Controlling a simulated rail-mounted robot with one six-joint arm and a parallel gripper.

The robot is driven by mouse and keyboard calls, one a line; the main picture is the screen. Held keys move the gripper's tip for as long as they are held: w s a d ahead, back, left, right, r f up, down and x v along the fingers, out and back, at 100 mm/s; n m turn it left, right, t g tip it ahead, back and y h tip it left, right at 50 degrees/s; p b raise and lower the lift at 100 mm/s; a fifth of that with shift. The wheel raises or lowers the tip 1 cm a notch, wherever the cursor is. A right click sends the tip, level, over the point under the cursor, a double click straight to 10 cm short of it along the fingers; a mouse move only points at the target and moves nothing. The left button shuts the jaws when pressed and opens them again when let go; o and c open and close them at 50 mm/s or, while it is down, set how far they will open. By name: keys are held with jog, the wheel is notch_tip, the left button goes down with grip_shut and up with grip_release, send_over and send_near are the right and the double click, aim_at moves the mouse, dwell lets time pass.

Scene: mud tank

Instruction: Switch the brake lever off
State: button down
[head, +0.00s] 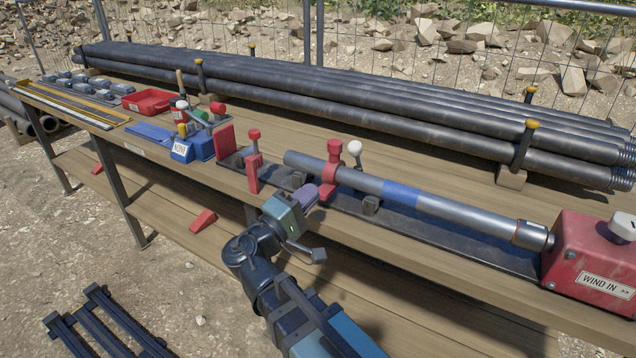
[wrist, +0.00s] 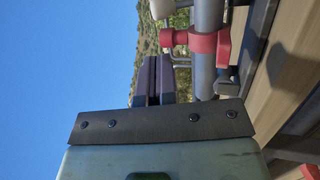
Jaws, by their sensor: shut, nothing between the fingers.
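No lever carries a readable brake label. A lever with a white ball knob (head: 355,147) stands upright behind the grey pipe, just right of a red clamp (head: 333,165). In the wrist view a pale knob (wrist: 162,8) shows at the top, with the red clamp (wrist: 202,42) below it. My gripper (head: 311,190) is in front of the pipe, left of and below the clamp. In the wrist view my gripper (wrist: 152,62) has its dark fingers together and empty, apart from the knob. The lever's base is hidden behind the pipe.
The grey pipe (head: 450,210) with a blue band runs to a red "WIND IN" box (head: 592,262). Another red upright (head: 253,160) stands left of my gripper. A blue box (head: 182,150) and red tray (head: 147,101) sit farther left. Long dark pipes (head: 330,100) lie behind.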

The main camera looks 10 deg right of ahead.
aim_at(352, 153)
jog(key=p+x, duration=0.3)
jog(key=x, duration=0.9)
